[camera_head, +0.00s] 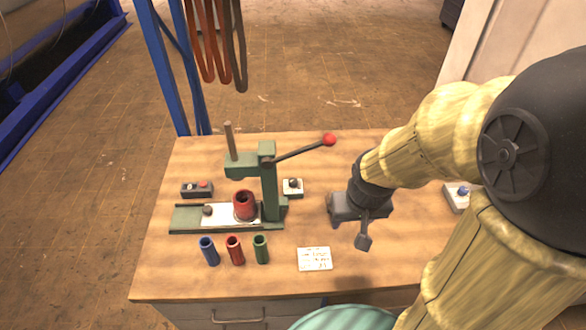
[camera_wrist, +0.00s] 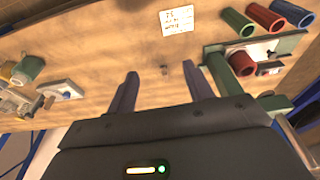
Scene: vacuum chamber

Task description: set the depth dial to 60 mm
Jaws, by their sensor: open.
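A small white plate with a dark round knob (camera_head: 293,187) sits on the bench just right of the green press; it may be the depth dial, but I cannot read any scale or setting. Another small dark knob (camera_head: 207,210) is on the press's base at left. The green press (camera_head: 269,185) has a lever ending in a red ball, and a red cup (camera_head: 244,205) stands on its white plate. My gripper (camera_head: 350,232) is over the bench, right of the press and apart from both knobs. Its two fingers show spread and empty in the wrist view (camera_wrist: 160,92).
Blue, red and green tubes (camera_head: 235,250) stand in front of the press. A white card (camera_head: 315,259) lies to their right. A dark box with a red button (camera_head: 197,189) is behind the base. A pale box with a blue knob (camera_head: 457,196) is at right. The bench's front right is clear.

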